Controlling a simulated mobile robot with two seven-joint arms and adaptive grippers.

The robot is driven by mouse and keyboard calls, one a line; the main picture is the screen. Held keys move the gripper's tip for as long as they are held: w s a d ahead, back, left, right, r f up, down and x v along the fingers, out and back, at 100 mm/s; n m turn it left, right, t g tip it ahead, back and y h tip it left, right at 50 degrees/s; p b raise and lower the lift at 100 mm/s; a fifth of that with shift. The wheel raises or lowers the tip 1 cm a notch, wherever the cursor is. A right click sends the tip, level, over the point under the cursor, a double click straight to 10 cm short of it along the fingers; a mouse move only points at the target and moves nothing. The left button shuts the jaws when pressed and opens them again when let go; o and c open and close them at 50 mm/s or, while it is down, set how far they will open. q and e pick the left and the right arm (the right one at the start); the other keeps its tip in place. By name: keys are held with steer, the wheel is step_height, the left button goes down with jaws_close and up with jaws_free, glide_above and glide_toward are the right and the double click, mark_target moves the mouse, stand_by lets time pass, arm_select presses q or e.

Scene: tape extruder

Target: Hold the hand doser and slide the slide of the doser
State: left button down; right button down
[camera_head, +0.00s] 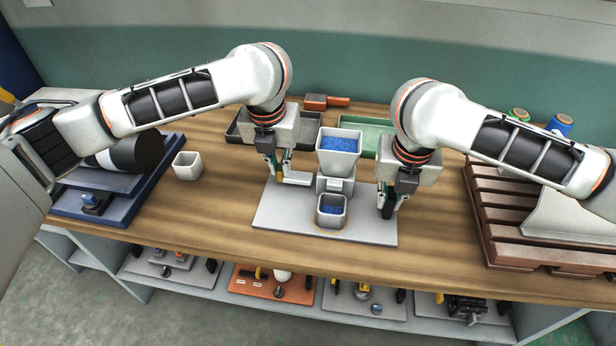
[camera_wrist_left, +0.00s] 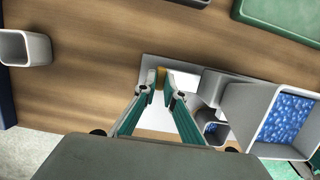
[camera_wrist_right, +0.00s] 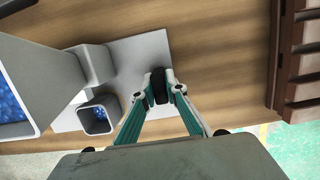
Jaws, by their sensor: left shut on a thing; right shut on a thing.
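The hand doser stands on a grey base plate (camera_head: 285,222). Its hopper (camera_head: 339,160) holds blue granules. A square cup (camera_head: 331,218) with blue granules stands under the doser's front. A light slide (camera_head: 297,178) sticks out to the left of the doser. My left gripper (camera_head: 278,180) is shut on a yellow-brown handle at the slide's left end; the handle shows between the fingertips in the left wrist view (camera_wrist_left: 160,77). My right gripper (camera_head: 388,200) is shut on a black handle at the doser's right, clear in the right wrist view (camera_wrist_right: 160,86). The fingers partly hide both handles.
An empty white cup (camera_head: 187,166) stands left of the base plate. A dark tray (camera_head: 240,128) and a green tray (camera_head: 372,128) lie behind. A blue-based machine (camera_head: 120,205) is at the left and a brown slatted rack (camera_head: 500,225) at the right. Bare table surrounds the plate.

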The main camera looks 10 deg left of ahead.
arm_select(q)
steer(key=shift+a, duration=1.15)
arm_select(e)
steer(key=shift+d, duration=0.1)
arm_select(q)
steer(key=c, duration=2)
jaws_free()
steer(key=shift+c, duration=0.2)
steer(key=shift+d+r, duration=0.1)
steer(key=shift+r, duration=0.05)
steer(key=v, duration=0.7)
steer(key=shift+s+r, duration=0.15)
steer(key=shift+r, duration=0.2)
steer(key=shift+o, duration=0.4)
steer(key=o, duration=0.5)
